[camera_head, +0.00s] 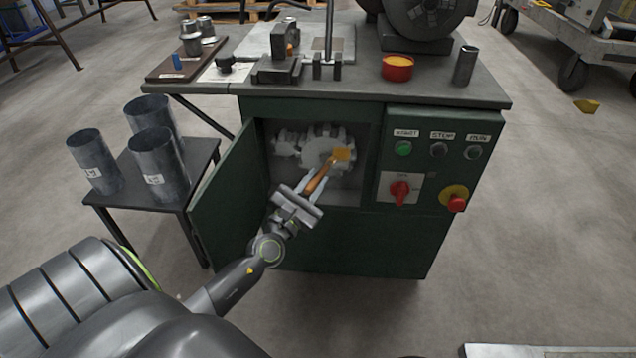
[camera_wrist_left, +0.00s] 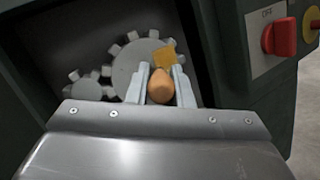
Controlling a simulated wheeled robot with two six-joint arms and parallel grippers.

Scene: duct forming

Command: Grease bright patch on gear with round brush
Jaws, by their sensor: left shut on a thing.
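My left gripper (camera_head: 315,187) is shut on the wooden handle of the round brush (camera_head: 321,176), which points up and right into the open cabinet. In the left wrist view the handle's rounded end (camera_wrist_left: 160,86) sits between the two fingers. The large grey gear (camera_head: 318,153) stands inside the cabinet with a smaller gear (camera_head: 284,144) to its left. A bright yellow-orange patch (camera_head: 342,155) lies on the large gear's right side and also shows in the left wrist view (camera_wrist_left: 166,55). The brush tip is close to the patch; I cannot tell whether they touch. My right gripper is not visible.
The open cabinet door (camera_head: 225,197) stands left of my gripper. A control panel (camera_head: 432,165) with knobs is to the right of the opening. A red tub of yellow grease (camera_head: 397,68) sits on the bench top (camera_head: 440,93). Metal cylinders (camera_head: 157,165) stand on a side table.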

